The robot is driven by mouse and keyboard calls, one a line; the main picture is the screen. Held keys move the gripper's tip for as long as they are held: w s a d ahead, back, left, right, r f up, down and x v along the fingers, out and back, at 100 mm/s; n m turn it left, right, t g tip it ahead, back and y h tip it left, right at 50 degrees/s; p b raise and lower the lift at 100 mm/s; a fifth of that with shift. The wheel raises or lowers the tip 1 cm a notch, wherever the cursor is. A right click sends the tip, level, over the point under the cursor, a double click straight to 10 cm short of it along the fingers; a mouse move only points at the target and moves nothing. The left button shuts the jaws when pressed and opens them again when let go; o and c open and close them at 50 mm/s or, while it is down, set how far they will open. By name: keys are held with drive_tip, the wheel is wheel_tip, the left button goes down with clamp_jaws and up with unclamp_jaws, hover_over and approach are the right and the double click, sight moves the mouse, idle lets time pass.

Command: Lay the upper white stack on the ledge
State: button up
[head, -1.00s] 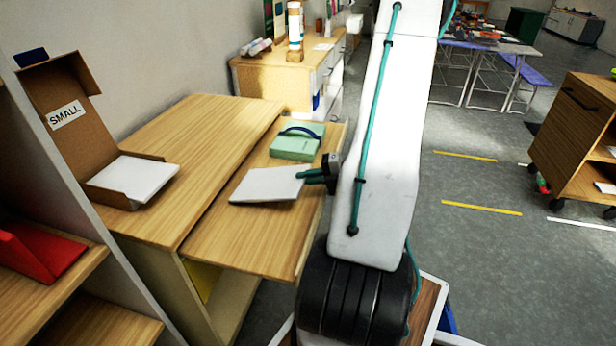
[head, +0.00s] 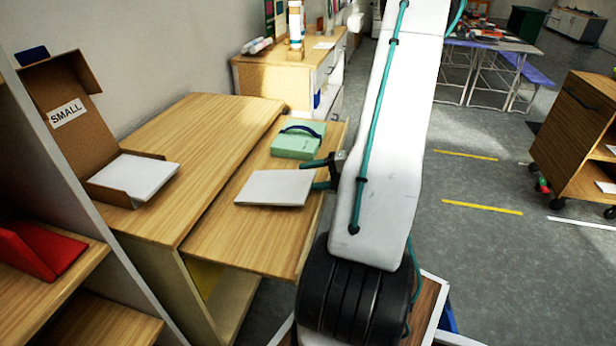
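A white stack (head: 273,188) lies flat on the lower wooden ledge (head: 235,240), in front of a green case. My gripper (head: 309,175) is at the stack's right edge. Its two teal fingers are spread apart, one near the far right corner and one beside the right edge. It is open; whether a finger still touches the stack I cannot tell. Another white stack (head: 140,174) lies in an open cardboard box marked SMALL on the higher wooden top (head: 190,140).
The green case (head: 297,144) with a dark blue handle stands on the ledge behind the stack. The ledge's front part is clear. A shelf with a red object (head: 40,250) is at the left, and a wooden cabinet (head: 285,80) stands behind.

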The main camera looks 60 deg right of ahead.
drive_tip(key=v, duration=0.7)
drive_tip(key=shift+s+a, duration=0.2)
drive_tip(key=shift+s, duration=0.2)
drive_tip(key=shift+r, duration=0.1)
wheel_tip(320, 180, up, 6)
drive_tip(key=s, duration=0.2)
drive_tip(key=shift+s+d, duration=0.35)
drive_tip(key=shift+d, duration=0.1)
idle(1.1)
